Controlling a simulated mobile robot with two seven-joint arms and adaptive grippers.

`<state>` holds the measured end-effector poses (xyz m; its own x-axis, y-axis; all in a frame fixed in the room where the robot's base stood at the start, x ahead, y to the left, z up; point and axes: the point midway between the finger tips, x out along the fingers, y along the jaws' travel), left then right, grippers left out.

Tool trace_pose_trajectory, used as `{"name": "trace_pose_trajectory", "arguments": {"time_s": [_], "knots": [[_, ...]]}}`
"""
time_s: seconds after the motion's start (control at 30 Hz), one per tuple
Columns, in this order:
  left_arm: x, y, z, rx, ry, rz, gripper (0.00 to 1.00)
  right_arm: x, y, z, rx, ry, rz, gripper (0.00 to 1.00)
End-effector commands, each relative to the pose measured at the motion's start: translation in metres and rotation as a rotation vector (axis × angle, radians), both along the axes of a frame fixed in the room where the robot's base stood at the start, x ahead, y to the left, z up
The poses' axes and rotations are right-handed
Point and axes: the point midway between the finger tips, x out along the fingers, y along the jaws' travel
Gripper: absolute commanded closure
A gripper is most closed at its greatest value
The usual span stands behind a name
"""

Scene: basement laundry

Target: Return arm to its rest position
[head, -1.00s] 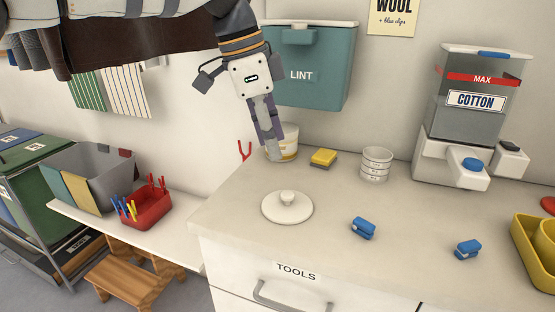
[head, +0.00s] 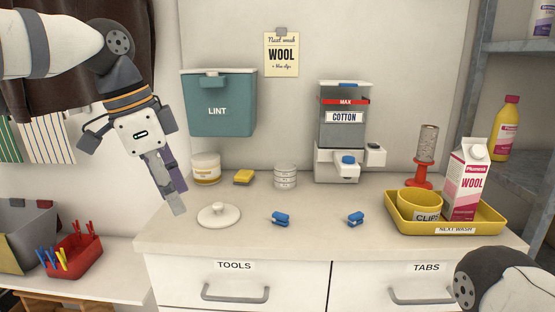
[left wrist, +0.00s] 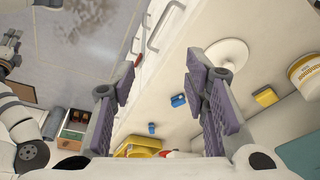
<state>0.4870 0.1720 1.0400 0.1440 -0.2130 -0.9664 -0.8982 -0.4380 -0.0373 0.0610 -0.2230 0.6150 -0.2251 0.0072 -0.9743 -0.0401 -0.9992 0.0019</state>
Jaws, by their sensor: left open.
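My left gripper (head: 174,200) hangs at the left front of the counter in the head view, fingers pointing down, empty. In the left wrist view its two purple-padded fingers (left wrist: 165,90) stand wide apart with nothing between them. A white round lid with a knob (head: 219,214) lies on the counter just right of the fingertips, apart from them. My right arm shows only as a dark joint and white link at the lower right. What looks like my right gripper (left wrist: 9,48) is cut off at the left edge of the left wrist view; its fingers are unclear.
A red peg box (head: 75,262) sits lower left. The teal lint bin (head: 219,112) hangs behind.

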Motion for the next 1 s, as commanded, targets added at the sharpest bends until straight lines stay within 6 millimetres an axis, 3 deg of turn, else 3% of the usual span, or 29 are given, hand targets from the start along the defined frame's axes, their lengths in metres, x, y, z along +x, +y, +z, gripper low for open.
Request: {"name": "trace_pose_trajectory", "arguments": {"time_s": [0.17, 0.27, 0.33, 0.47, 0.5, 0.6, 0.7, 0.8, 0.9, 1.0], "knots": [[-0.014, -0.041, -0.104, -0.061, 0.114, 0.052, 0.58, 0.000, 0.000, 0.000, 0.000, -0.001, 0.000, 0.60], [-0.037, -0.062, -0.169, -0.102, 0.195, 0.118, 0.58, 0.002, 0.000, 0.000, 0.000, -0.005, 0.000, 0.60], [-0.064, -0.073, -0.219, -0.128, 0.263, 0.183, 0.58, 0.002, 0.000, 0.001, 0.000, -0.006, 0.000, 0.60], [-0.140, -0.083, -0.314, -0.151, 0.407, 0.382, 0.58, 0.002, 0.000, 0.001, 0.000, -0.006, 0.000, 0.60], [-0.170, -0.081, -0.341, -0.145, 0.448, 0.461, 0.58, 0.002, 0.000, 0.002, 0.000, -0.006, 0.000, 0.60], [-0.252, -0.061, -0.395, -0.089, 0.525, 0.682, 0.58, 0.002, 0.000, 0.002, 0.000, -0.008, 0.000, 0.60], [-0.329, -0.025, -0.423, 0.015, 0.545, 0.891, 0.58, 0.003, 0.000, 0.003, 0.000, -0.010, 0.000, 0.60], [-0.385, 0.014, -0.428, 0.126, 0.516, 1.039, 0.58, 0.003, 0.000, 0.003, 0.000, -0.012, 0.000, 0.60], [-0.415, 0.040, -0.424, 0.200, 0.476, 1.116, 0.58, 0.004, 0.000, 0.003, 0.000, -0.012, 0.000, 0.60], [-0.424, 0.051, -0.421, 0.228, 0.452, 1.144, 0.58, 0.004, 0.000, 0.003, 0.000, -0.012, 0.000, 0.60]]}}
